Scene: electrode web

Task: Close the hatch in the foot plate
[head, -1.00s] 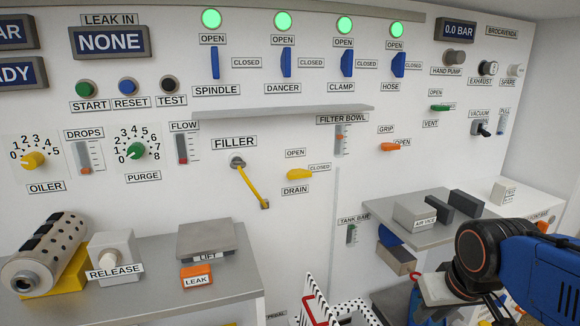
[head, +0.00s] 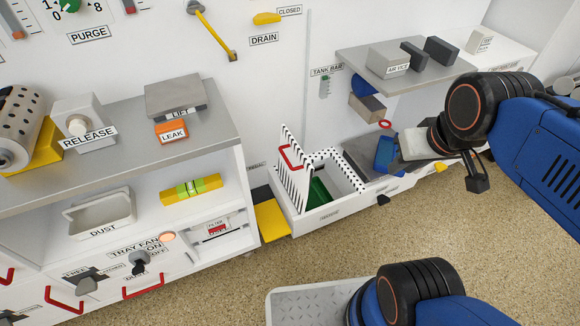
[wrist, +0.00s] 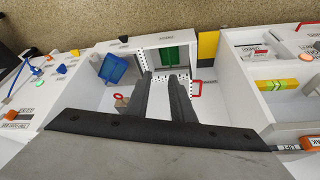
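The hatch (head: 288,175) stands open and upright at the left edge of its opening in the white foot plate (head: 325,218). It is a thin white panel with black stripes and a red handle (head: 290,157). Green shows inside the opening (head: 318,192), which has a black-dotted rim. In the wrist view the red handle (wrist: 197,89) is to the right of my fingers, and the green opening (wrist: 172,56) is beyond them. My gripper (wrist: 163,75) is open and empty, its fingers apart. In the head view my gripper (head: 476,178) is right of the hatch, apart from it.
A yellow pedal (head: 271,218) is left of the foot plate. A blue tilted part (head: 385,153) and a red ring (head: 385,124) are to its right. A grey shelf (head: 400,75) with blocks overhangs behind. A cabinet (head: 110,150) stands left.

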